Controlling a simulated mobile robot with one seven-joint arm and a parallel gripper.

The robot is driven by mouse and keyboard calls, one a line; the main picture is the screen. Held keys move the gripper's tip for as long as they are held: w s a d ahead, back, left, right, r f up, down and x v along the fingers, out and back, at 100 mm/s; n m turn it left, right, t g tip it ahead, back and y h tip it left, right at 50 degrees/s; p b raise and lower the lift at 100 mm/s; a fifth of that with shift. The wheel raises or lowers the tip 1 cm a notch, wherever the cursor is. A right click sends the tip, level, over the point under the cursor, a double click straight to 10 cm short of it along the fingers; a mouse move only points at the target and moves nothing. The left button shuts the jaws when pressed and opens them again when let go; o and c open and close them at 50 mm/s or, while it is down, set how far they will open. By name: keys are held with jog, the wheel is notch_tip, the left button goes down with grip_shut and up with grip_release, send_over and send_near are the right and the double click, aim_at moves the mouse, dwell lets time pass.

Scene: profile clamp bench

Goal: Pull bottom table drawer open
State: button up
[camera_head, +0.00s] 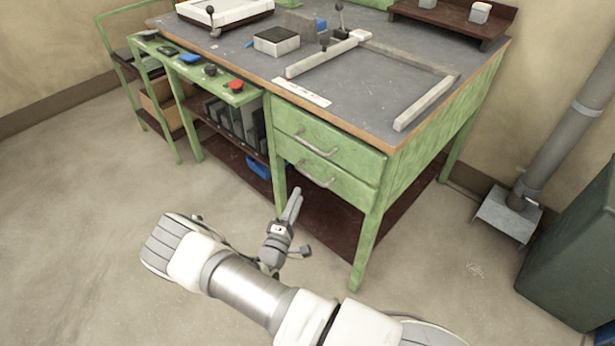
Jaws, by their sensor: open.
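The bottom table drawer (345,192) is a green front with a curved metal handle (316,180), set in the right part of the green workbench. It looks shut, flush with the drawer above it. The top drawer (335,148) has a similar handle (315,147) and also looks shut. My gripper (295,198) is in front of the bench, its fingers pointing up toward the drawers, a little left of and below the bottom handle in the picture. It is open and holds nothing that I can see. The exact gap to the handle cannot be told.
The bench's front leg (368,240) stands right of my gripper and another leg (279,180) close behind it. A lower shelf (335,225) lies under the drawers. A control panel with a red button (236,86) juts out left. The floor in front is clear.

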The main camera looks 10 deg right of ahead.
aim_at(307, 173)
jog(key=b+x, duration=0.1)
jog(key=x, duration=0.8)
jog(key=shift+w+d+b, duration=0.1)
jog(key=shift+w+b, duration=0.1)
jog(key=shift+b, duration=0.1)
grip_shut()
dwell(0.9)
